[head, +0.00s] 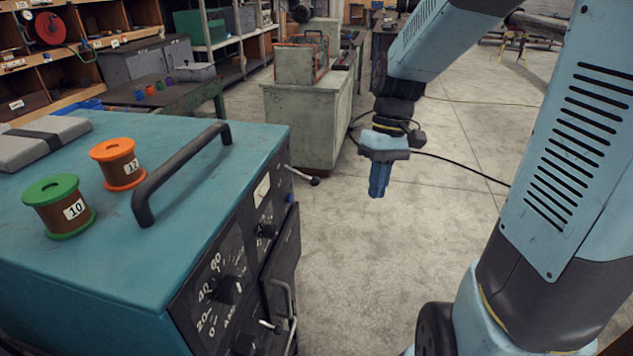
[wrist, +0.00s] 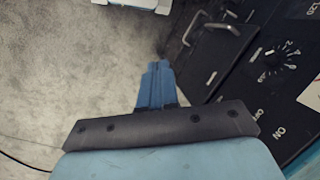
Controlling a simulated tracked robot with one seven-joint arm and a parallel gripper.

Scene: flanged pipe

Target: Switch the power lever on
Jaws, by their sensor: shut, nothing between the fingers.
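A teal welder-like machine (head: 110,240) stands at the left in the head view, its dark control panel facing right. A metal lever with a black ball end (head: 314,181) sticks out from the far end of this panel.
An orange spool (head: 122,163), a green spool (head: 60,205) and a black handle (head: 180,175) are on the machine's top. The panel has dials (head: 228,290) and a metal door handle (head: 283,300). A grey cabinet (head: 310,120) stands behind. The floor around the gripper is mostly clear.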

